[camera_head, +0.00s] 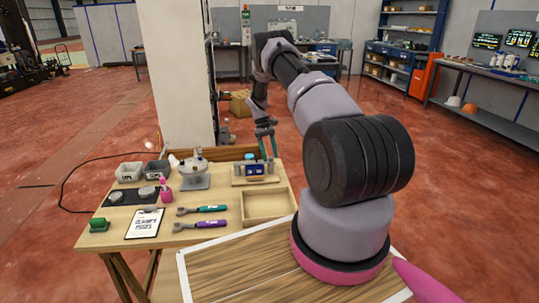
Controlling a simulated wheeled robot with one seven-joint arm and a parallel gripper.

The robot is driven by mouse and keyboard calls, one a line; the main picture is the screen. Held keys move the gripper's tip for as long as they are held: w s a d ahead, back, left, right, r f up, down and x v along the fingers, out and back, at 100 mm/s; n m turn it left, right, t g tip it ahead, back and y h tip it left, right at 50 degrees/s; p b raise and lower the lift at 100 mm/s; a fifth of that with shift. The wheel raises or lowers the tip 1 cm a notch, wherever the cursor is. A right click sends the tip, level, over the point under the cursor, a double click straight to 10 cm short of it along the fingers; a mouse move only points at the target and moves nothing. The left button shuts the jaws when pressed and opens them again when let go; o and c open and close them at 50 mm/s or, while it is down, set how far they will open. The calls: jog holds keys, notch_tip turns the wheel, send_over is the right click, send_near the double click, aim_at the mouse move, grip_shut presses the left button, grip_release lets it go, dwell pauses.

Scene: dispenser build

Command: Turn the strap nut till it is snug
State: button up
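My gripper (267,151) points down at the table's back right, by a small blue fixture (255,170) on a wooden base. Its two teal-tipped fingers look spread, and I see nothing between them. A white and grey dispenser-like assembly (195,172) stands upright on a grey plate left of the gripper. The strap nut is too small to make out in this view. A teal-handled wrench (208,209) and a purple-handled wrench (205,225) lie at the front of the table.
The wooden table (180,242) also holds grey bins (130,172), a pink bottle (166,190), a printed card (145,223), a green block (98,224) and an empty wooden tray (266,205). A white pillar (180,75) stands behind.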

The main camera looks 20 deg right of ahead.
jog(key=v, duration=1)
jog(key=shift+r, duration=0.35)
jog(key=shift+w, duration=0.1)
